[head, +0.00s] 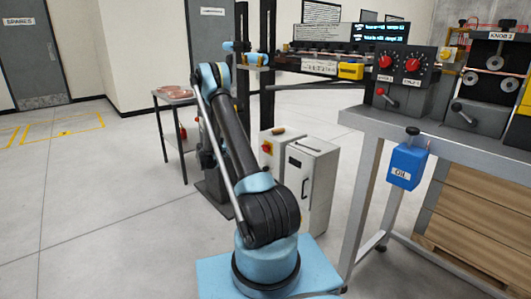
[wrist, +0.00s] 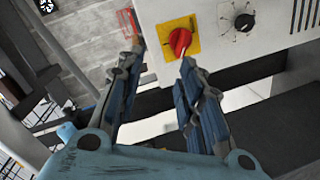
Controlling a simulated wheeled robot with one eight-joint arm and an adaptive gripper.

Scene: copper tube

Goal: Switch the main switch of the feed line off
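In the wrist view a red rotary switch (wrist: 180,41) sits on a yellow plate (wrist: 192,22) on a pale panel (wrist: 212,35). Its knob is slightly slanted in the picture. My gripper (wrist: 162,55) is open and empty. One finger is left of the yellow plate and the other is just below the red knob; I cannot tell whether either touches. In the head view a red switch on yellow (head: 267,148) shows on a pale cabinet; I cannot tell for sure that it is the same switch. My gripper cannot be made out there.
A black dial knob (wrist: 244,22) is on the same panel, right of the switch. In the head view a workbench (head: 400,128) with control boxes stands at the right, a blue oil container (head: 406,165) on its front. A small table (head: 174,95) stands behind my arm. Floor at left is clear.

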